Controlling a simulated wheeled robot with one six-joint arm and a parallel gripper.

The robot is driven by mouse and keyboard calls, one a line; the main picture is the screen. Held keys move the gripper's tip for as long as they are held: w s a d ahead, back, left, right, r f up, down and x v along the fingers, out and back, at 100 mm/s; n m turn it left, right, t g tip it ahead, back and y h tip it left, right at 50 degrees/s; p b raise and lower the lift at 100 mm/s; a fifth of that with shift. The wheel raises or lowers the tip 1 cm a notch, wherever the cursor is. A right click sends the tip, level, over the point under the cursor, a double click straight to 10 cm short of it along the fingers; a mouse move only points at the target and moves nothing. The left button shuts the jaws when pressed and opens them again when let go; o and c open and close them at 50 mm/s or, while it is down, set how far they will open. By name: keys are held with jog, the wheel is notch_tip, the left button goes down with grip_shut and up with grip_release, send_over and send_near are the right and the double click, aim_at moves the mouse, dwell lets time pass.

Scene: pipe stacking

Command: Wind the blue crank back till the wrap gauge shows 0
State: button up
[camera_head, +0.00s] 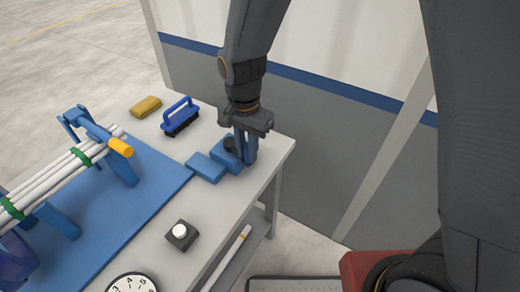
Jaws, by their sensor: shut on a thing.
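My gripper (245,138) points down at the right back corner of the workbench, shut on the upright part of the blue crank (228,157). The crank's flat blue parts show just left of the fingers, with a dark round knob among them. The fingers hide part of the crank. The wrap gauge (133,284) is a white dial with a black rim, cut off by the bottom edge of the view. The numbers 3, 4 and 5 show near its top; its reading cannot be told.
White pipes (62,178) with green bands lie in a blue cradle with a yellow handle (121,147). A yellow sponge (146,106) and a blue brush (180,117) lie at the back. A black box with a white button (180,234) stands near the front. A wall is behind.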

jog(key=shift+w+a+r, duration=0.1)
jog(key=shift+a, duration=0.15)
jog(key=shift+o, duration=0.9)
jog(key=a, duration=0.1)
jog(key=s+a+p, duration=0.1)
jog(key=a, duration=0.1)
jog(key=shift+s, duration=0.1)
jog(key=shift+a, duration=0.1)
jog(key=shift+c, duration=0.9)
jog(key=shift+a+p, duration=0.65)
jog(key=shift+a, duration=1.15)
jog(key=shift+w+a, duration=0.25)
jog(key=shift+a, duration=0.65)
jog(key=shift+w+a, duration=0.25)
jog(key=shift+a, duration=0.6)
